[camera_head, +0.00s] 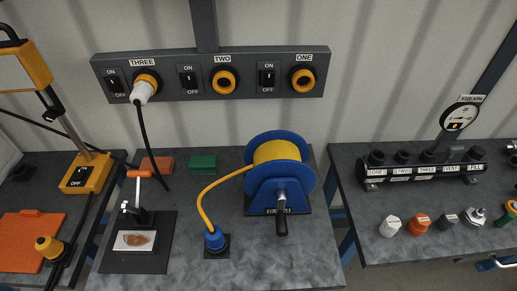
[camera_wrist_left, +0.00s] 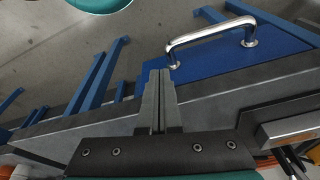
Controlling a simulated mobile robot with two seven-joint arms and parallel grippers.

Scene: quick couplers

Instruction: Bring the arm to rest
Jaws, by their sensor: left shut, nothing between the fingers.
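My left gripper (camera_wrist_left: 159,100) shows in the left wrist view, with its two grey fingers together and nothing between them. Beyond the fingertips is a chrome handle (camera_wrist_left: 210,36) on a blue panel (camera_wrist_left: 220,58); the gripper looks apart from it, though the depth is hard to judge. No gripper shows in the head view. My right gripper is in neither view.
The head view shows a middle bench (camera_head: 310,250) with a blue cable reel (camera_head: 278,170), a toggle clamp (camera_head: 137,205) and a blue plug (camera_head: 214,240). A socket panel (camera_head: 210,75) hangs above, with a white plug in socket THREE. A right bench (camera_head: 365,230) holds several fittings.

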